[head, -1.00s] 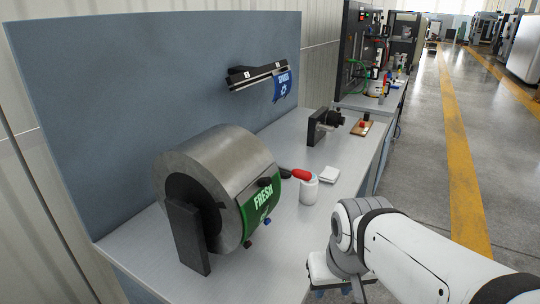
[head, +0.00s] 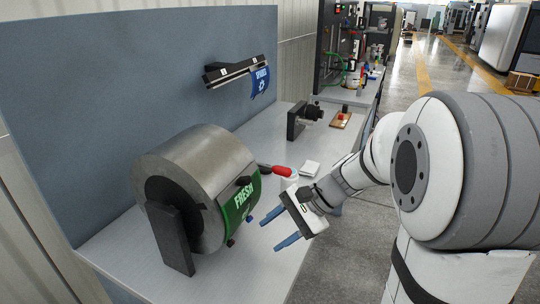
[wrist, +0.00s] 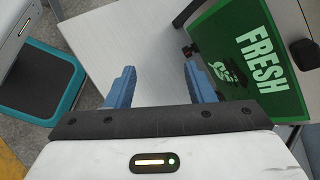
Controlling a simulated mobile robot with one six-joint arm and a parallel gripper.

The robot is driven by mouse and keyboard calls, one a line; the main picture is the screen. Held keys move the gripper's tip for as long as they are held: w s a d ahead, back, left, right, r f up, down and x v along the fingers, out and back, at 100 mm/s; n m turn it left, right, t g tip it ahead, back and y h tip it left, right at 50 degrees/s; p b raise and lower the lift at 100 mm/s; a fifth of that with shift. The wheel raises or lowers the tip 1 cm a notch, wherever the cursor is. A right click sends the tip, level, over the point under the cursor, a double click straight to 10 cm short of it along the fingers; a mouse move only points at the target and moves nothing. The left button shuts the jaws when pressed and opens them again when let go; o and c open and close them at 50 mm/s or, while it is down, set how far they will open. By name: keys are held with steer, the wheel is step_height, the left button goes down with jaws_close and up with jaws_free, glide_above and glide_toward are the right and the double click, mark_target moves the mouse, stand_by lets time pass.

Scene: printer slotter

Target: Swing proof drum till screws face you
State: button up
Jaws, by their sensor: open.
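The proof drum (head: 185,150) is a grey metal cylinder on a dark upright bracket (head: 170,238) at the left of the bench. A green sheet marked FRESH (head: 238,205) wraps its right-facing side and also shows in the wrist view (wrist: 255,62). My gripper (head: 270,235) is open and empty, just right of the drum's lower edge. In the wrist view its blue fingers (wrist: 159,72) are apart, the right one near the sheet.
A black camera-like device (head: 306,116) is farther back. A rail with a blue SPARE sheet (head: 260,82) hangs on the panel. Bare bench lies before the drum.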

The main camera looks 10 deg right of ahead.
steer(key=w+d+m+t+y, duration=0.3)
steer(key=w+m+y, duration=0.15)
steer(key=w, duration=0.35)
steer(key=m+t+y+p, duration=0.1)
steer(key=m+t, duration=0.5)
steer(key=m, duration=0.1)
glide_toward(286, 173)
steer(key=w+a, duration=0.2)
steer(key=w, duration=0.1)
steer(key=x, duration=0.2)
steer(key=p+x, duration=0.1)
steer(key=x, duration=0.4)
steer(key=shift+a+f+p, duration=0.15)
steer(key=shift+f+p, duration=0.25)
jaws_close()
